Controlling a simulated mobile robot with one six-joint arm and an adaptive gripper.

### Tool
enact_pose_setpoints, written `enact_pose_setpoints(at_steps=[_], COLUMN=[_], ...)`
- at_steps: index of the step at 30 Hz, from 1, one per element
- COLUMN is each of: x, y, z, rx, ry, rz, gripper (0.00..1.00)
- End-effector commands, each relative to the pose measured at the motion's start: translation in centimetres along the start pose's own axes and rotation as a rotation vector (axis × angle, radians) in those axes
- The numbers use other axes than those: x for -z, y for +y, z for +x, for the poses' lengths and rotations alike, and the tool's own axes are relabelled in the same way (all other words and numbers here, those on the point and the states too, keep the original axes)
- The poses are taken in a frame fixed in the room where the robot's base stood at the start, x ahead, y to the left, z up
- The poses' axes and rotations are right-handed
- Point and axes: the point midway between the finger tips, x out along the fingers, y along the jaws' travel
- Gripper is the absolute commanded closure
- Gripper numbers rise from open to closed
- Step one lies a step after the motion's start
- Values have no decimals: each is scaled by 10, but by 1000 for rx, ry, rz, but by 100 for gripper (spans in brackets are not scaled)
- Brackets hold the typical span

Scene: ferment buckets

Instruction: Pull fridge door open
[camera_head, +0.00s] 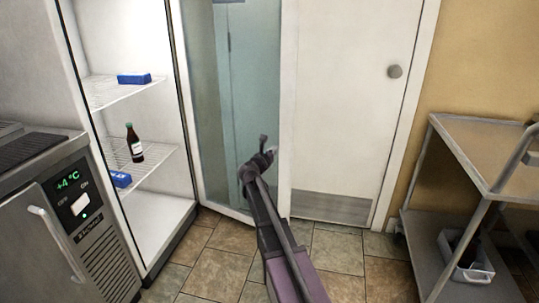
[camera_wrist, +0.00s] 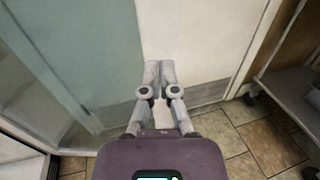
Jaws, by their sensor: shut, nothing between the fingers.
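The fridge (camera_head: 165,225) stands at the left with its inside in plain view. Its glass door (camera_head: 212,110) is swung open to the right of the cabinet, with a white frame around a bluish pane. The glass door also fills the left of the wrist view (camera_wrist: 75,60). My gripper (camera_head: 264,142) is in front of the door's right part in the head view. In the wrist view my gripper (camera_wrist: 160,68) has its two fingers together, with nothing between them. I cannot tell whether it touches the door. No door handle can be made out clearly.
Inside the fridge are a brown bottle (camera_head: 134,144) and blue boxes (camera_head: 134,79) on wire shelves. A steel unit (camera_head: 85,225) stands at the front left. A white room door (camera_head: 350,90) is behind. A metal cart (camera_head: 480,150) stands right. Tiled floor (camera_head: 225,245) shows between.

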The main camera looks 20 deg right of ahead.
Motion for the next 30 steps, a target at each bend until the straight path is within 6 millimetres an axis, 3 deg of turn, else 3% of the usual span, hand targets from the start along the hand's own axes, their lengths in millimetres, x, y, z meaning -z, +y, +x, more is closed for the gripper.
enact_pose_setpoints(at_steps=[6,15,30], x=[0,0,0], y=[1,0,-1], z=[37,70,76], rx=[2,1,1], ry=[0,0,0], rz=[0,0,0], gripper=[100,100,100])
